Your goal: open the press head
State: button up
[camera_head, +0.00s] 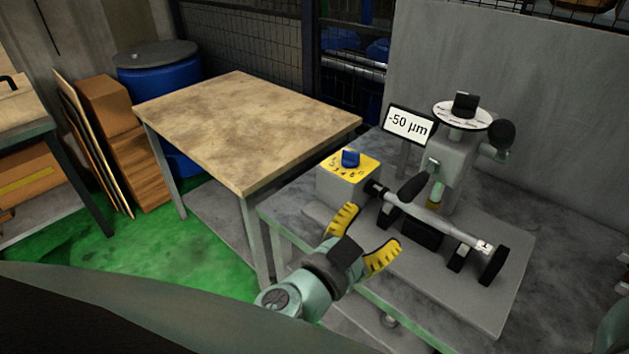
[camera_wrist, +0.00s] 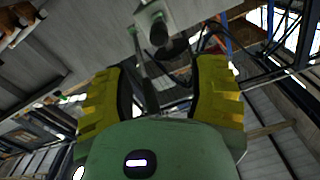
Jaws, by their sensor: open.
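The press head (camera_head: 451,160) is a grey-green upright unit at the back of the grinder. A round white dial plate (camera_head: 463,114) with a black knob (camera_head: 465,103) sits on its top. A dark round handle (camera_head: 501,133) sticks out to its right. A dark lever (camera_head: 413,188) slants in front of it. My gripper (camera_head: 362,240) is open and empty, with yellow fingers, at the front left of the grinder and apart from the press head. In the wrist view, the open fingers (camera_wrist: 166,88) frame the ceiling structure and a grey unit with a black round part (camera_wrist: 158,30).
A control box (camera_head: 346,183) with a blue knob stands left. A display (camera_head: 408,124) reads -50 µm. A bare wooden table (camera_head: 240,125) stands further left.

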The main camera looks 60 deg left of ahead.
aim_at(416, 184)
jog(key=p+x, duration=0.2)
jog(key=x, duration=1.3)
jog(key=shift+w+d+r, duration=0.1)
jog(key=shift+d, duration=0.1)
grip_shut()
